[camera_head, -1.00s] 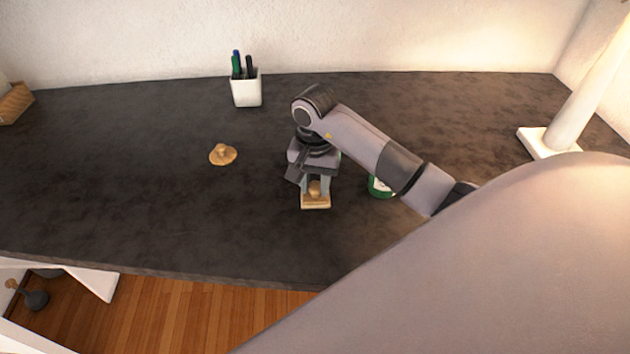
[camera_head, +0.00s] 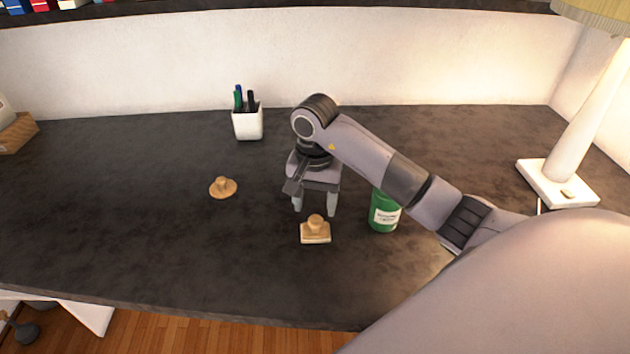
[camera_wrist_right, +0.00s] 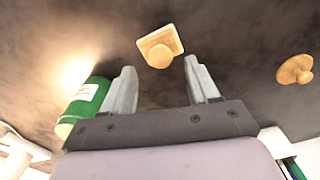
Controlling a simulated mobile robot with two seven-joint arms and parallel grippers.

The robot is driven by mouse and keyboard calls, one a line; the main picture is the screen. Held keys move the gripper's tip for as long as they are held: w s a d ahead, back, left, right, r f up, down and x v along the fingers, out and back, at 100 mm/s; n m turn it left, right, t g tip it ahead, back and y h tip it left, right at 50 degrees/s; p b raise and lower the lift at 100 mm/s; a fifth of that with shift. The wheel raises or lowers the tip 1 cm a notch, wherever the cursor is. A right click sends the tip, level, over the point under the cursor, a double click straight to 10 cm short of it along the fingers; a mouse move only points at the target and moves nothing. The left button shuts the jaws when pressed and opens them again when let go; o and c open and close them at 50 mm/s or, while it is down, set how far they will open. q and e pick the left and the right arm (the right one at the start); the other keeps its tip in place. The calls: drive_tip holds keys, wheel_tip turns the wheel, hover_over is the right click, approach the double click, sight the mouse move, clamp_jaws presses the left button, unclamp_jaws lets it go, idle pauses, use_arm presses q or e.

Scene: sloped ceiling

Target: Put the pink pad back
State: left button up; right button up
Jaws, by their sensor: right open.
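I see no pink pad in any view. A wooden stamp with a rectangular base and round knob (camera_head: 315,234) stands upright on the dark desk (camera_head: 150,240); it also shows in the right wrist view (camera_wrist_right: 158,48). My right gripper (camera_head: 315,209) is open and empty, pointing down just behind the stamp in the head view. In the right wrist view its fingertips (camera_wrist_right: 160,66) are apart, with the stamp beyond them and not between them. A second wooden stamp with a round base (camera_head: 222,188) stands to the left. My left gripper is not in view.
A green labelled jar (camera_head: 384,212) stands close to the right of my right gripper. A white pen cup (camera_head: 247,122) is at the back, and a white lamp base (camera_head: 560,185) at the right. The desk's left and front are largely clear.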

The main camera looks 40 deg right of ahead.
sight(315, 222)
wheel_tip(315, 222, up, 7)
drive_tip(key=shift+r+p, duration=0.2)
drive_tip(key=shift+p, duration=0.1)
idle(0.5)
